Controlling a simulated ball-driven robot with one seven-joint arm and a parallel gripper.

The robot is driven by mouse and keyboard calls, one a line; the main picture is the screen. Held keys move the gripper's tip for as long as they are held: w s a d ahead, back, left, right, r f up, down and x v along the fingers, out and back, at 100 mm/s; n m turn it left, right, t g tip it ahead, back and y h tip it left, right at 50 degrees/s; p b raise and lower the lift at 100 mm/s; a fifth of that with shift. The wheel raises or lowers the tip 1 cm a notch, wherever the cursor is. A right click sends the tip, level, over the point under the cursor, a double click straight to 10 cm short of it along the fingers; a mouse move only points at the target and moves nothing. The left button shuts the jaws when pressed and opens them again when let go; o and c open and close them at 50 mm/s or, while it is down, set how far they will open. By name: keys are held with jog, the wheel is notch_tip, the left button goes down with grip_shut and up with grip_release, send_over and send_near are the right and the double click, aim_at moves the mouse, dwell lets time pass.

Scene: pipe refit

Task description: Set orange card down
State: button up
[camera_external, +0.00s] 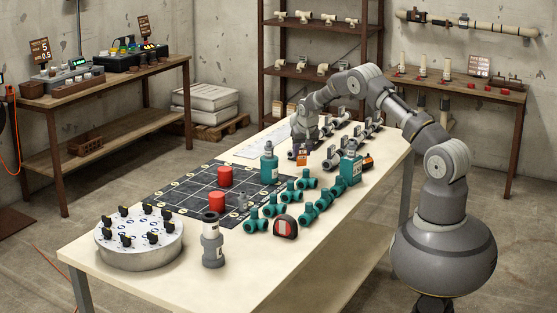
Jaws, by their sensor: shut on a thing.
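My gripper (301,146) points down over the far part of the long cream table (105,256). It is shut on a small card, dark with an orange part (302,157), which I take for the orange card. The card hangs upright just below the fingers, near grey pipe pieces. I cannot tell whether its lower edge touches the table. The fingertips are small and partly hidden by the arm's end.
Several teal pipe fittings (268,205), a teal bottle (269,166) and a teal box (350,168) stand nearby. A dark gridded mat (190,183) bears red cylinders (217,202). A round grey drum (140,240) and a grey cylinder (212,245) stand at the near end.

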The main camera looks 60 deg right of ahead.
notch_tip(320, 180, down, 2)
jog(key=shift+f, duration=0.2)
jog(key=shift+r, duration=0.15)
jog(key=o, duration=1)
jog(key=p+v, duration=0.3)
jog(key=v, duration=0.9)
jog(key=shift+w, duration=0.1)
jog(key=shift+r, duration=0.1)
